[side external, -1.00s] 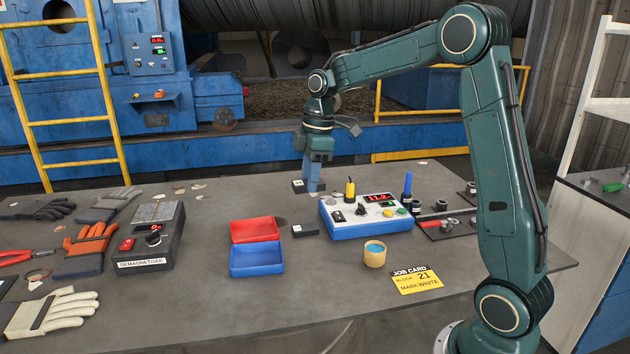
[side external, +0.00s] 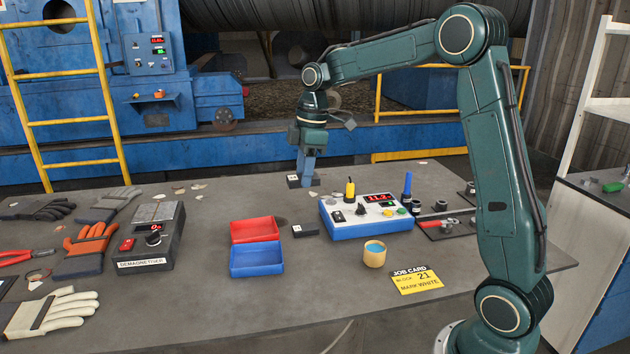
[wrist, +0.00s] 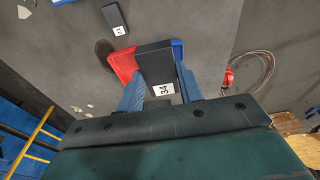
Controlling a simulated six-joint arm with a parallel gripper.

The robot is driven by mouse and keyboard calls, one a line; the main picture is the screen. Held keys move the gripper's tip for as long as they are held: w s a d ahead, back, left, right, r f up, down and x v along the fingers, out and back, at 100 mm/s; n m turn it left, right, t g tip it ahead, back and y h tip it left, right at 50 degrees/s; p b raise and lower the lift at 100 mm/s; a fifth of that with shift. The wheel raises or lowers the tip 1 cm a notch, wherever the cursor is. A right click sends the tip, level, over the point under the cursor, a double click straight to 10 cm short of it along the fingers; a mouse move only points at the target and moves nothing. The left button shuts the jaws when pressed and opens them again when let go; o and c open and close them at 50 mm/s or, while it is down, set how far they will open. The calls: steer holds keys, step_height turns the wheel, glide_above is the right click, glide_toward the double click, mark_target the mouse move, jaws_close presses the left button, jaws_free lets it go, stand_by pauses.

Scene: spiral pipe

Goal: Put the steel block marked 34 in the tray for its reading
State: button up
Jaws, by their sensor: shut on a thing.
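My gripper (side external: 308,180) points down over the far middle of the table and is shut on a dark steel block (side external: 294,181). In the wrist view the block (wrist: 155,63) sits between the blue fingers, and its white label reads 34. Whether it clears the table is hard to tell. Two joined open trays stand nearer the camera to the left, a red tray (side external: 254,229) and a blue tray (side external: 257,261). Both look empty. In the wrist view the held block covers part of the red tray (wrist: 122,62) and blue tray (wrist: 179,50).
A second dark block (side external: 306,230) lies right of the trays. The job card (side external: 416,280) reads block 21, mark white. A demagnetiser (side external: 150,240) stands left.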

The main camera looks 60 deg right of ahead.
steer(key=m, duration=0.1)
glide_above(256, 263)
steer(key=shift+s+d+f, duration=0.1)
steer(key=shift+d+f, duration=0.05)
steer(key=shift+f, duration=4.7)
steer(key=shift+s+d+f, duration=0.1)
steer(key=shift+f, duration=4.7)
steer(key=shift+f, duration=0.15)
steer(key=o, duration=1.3)
steer(key=shift+c, duration=0.2)
step_height(256, 263, up, 12)
steer(key=s+d, duration=0.1)
steer(key=shift+s, duration=0.15)
steer(key=shift+d, duration=0.1)
